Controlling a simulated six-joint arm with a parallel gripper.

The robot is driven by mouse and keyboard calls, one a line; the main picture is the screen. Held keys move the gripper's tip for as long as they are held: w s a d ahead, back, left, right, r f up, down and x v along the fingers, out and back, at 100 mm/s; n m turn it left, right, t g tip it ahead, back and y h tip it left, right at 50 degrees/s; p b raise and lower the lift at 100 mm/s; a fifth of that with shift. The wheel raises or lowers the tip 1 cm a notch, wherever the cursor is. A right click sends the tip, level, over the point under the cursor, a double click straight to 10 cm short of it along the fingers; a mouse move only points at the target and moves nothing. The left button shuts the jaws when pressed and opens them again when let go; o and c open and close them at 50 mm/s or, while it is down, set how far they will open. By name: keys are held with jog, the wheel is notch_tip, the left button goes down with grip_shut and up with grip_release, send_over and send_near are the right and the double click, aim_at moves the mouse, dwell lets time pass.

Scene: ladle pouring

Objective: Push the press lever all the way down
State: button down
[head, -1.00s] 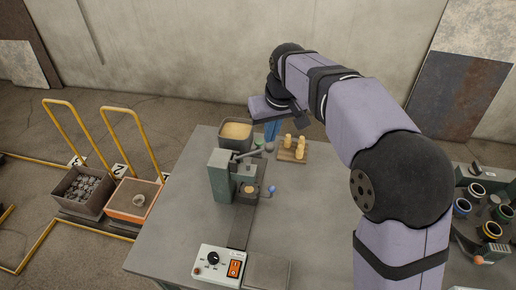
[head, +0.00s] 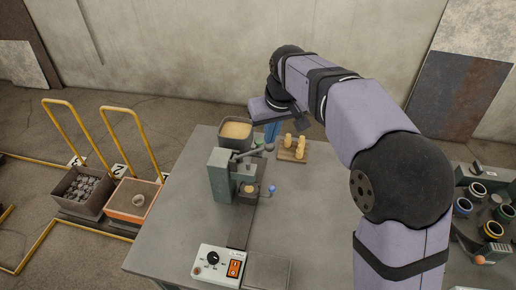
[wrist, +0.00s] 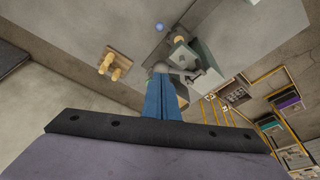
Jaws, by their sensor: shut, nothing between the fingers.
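The press (head: 219,178) is a grey-green block on the table, also in the wrist view (wrist: 182,55). Its lever (head: 252,152) is a grey bar slanting up to the right, ending in a round grey knob (head: 268,147). The knob also shows in the wrist view (wrist: 160,68), just past my fingertips. My gripper (head: 271,139) has blue fingers, shut and empty, pointing down just behind and above the knob. I cannot tell whether they touch it. In the wrist view the fingers (wrist: 161,80) partly hide the area below the knob.
A bin of yellowish material (head: 236,131) stands behind the press. A wooden board (head: 286,155) with several pegs is to the right. A control box (head: 217,264) with an orange switch is at the front. The table's middle right is clear.

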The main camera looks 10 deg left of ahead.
jog(key=shift+d+f, duration=0.1)
jog(key=shift+f, duration=0.1)
jog(key=shift+d+f+b, duration=0.35)
jog(key=shift+f+b, duration=0.3)
jog(key=shift+b, duration=0.05)
jog(key=shift+f, duration=0.1)
jog(key=shift+d+f+b, duration=0.3)
jog(key=shift+f+b, duration=0.35)
jog(key=shift+f, duration=0.3)
jog(key=shift+d+f+b, duration=0.2)
jog(key=shift+f+b, duration=0.45)
jog(key=shift+f, duration=0.2)
